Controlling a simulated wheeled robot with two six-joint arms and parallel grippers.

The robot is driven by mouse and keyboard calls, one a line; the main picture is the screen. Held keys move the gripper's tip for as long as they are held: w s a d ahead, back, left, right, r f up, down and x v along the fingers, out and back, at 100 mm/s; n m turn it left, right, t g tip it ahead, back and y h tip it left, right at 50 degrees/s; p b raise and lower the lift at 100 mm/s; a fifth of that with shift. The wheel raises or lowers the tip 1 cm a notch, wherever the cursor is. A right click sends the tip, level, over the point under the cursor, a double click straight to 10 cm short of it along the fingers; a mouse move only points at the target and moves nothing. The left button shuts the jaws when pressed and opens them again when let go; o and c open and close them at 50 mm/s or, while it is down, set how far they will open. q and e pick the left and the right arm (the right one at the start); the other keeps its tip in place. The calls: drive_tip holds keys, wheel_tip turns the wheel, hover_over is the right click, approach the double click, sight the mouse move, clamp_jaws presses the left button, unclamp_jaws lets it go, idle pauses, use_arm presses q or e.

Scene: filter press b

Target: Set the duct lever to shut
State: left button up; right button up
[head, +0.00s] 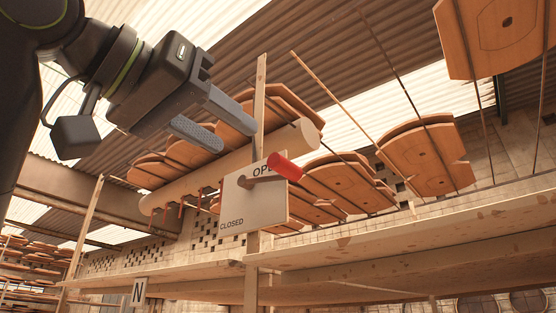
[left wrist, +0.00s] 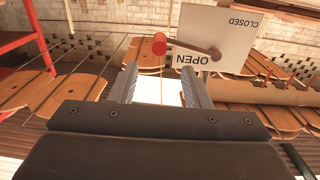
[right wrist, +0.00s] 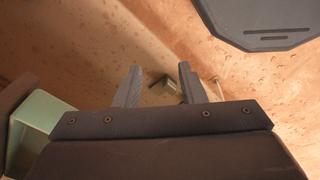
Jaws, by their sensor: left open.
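The duct lever has a red grip (head: 285,167) and a brown arm and pivot in front of a white sign plate (head: 240,212). The plate reads OPEN at its upper right and CLOSED at its lower left. The grip is at the OPEN end. My left gripper (head: 226,122) is open and empty, above and left of the lever. My right gripper (right wrist: 162,88) is open and empty, away from the lever, facing a brown surface.
A round wooden duct (head: 235,165) runs behind the plate, which is on a wooden post (head: 252,285). A wooden beam (head: 420,240) crosses below. Hanging wooden boards (head: 425,160) are on the right. A small sign marked N (head: 139,292) is low on the left.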

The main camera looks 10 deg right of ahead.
sight(267, 157)
use_arm(q)
drive_tip(key=p+x, duration=0.4)
drive_tip(key=x, duration=0.5)
drive_tip(key=shift+w+d+r, duration=0.1)
drive_tip(key=shift+w+d, duration=0.1)
drive_tip(key=shift+d, duration=0.15)
drive_tip(key=shift+w+d+p, duration=0.35)
drive_tip(key=shift+d+p, duration=0.05)
clamp_jaws()
